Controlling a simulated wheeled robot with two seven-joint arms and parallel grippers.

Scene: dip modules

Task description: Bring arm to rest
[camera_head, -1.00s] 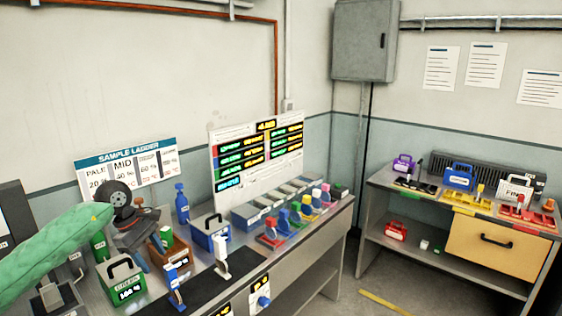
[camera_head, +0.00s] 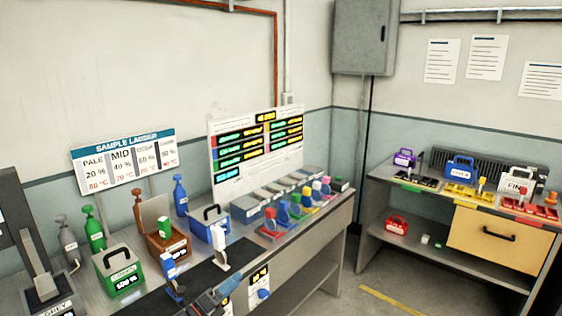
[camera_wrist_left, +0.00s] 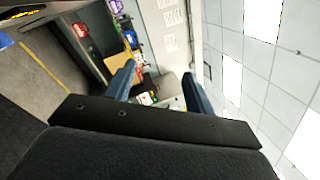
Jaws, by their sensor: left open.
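My left gripper (camera_head: 222,294) shows at the bottom edge of the head view, in front of the workbench's front side. Most of the arm behind it is out of the picture. In the left wrist view its two blue-grey fingers (camera_wrist_left: 158,88) stand apart with nothing between them. That view is turned on its side and looks across the room toward the second bench, with ceiling lights at the right. My right gripper is in neither view.
The workbench holds a green box (camera_head: 120,268), a blue box (camera_head: 207,226), a brown box (camera_head: 166,241), several bottles and a row of coloured modules. A second bench (camera_head: 375,212) with a drawer (camera_head: 497,241) stands at the right. Floor between them is clear.

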